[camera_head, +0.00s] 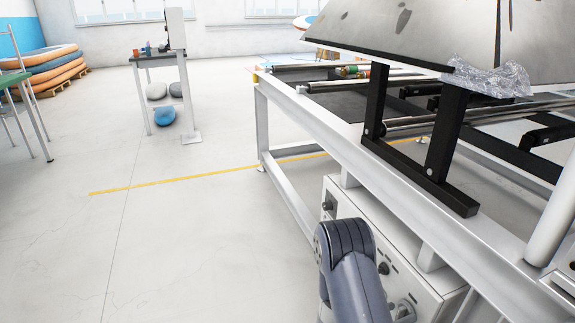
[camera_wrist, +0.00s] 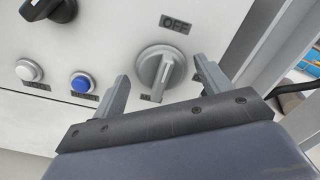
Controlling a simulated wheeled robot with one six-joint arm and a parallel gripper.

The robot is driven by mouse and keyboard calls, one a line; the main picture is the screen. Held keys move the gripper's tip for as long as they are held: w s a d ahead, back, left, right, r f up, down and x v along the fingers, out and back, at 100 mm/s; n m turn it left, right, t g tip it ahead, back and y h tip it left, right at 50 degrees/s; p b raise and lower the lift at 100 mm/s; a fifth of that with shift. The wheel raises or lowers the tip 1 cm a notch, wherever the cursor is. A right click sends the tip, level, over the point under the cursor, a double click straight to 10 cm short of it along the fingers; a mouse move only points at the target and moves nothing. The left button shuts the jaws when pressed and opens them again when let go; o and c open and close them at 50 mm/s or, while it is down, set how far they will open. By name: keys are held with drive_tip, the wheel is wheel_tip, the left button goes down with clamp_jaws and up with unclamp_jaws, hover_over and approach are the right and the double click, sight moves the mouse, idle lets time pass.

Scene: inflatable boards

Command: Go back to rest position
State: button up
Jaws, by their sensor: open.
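My gripper (camera_wrist: 160,67) is open in the wrist view. One finger is on each side of a grey rotary knob (camera_wrist: 160,72) on a white control panel. I see clear gaps between the knob and both fingers, and nothing is held. The knob's handle ridge stands nearly upright, slightly tilted. An "OFF" label (camera_wrist: 174,24) is above it, and another label below is partly hidden by the knob and gripper. In the head view my dark arm reaches down in front of the white control box (camera_head: 345,210), and my fingers cannot be made out there.
The panel also has a black knob (camera_wrist: 48,9), a white button (camera_wrist: 29,70) and a blue button (camera_wrist: 83,82). A white-framed machine table (camera_head: 395,190) with black brackets stands above the box. Open floor (camera_head: 200,240) lies to the left, with a small table (camera_head: 158,57) farther back.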

drive_tip(key=m+b, duration=0.3)
drive_tip(key=m, duration=0.2)
drive_tip(key=shift+s+f, duration=0.1)
drive_tip(key=shift+m+b, duration=0.3)
drive_tip(key=shift+m, duration=0.4)
drive_tip(key=shift+r, duration=0.25)
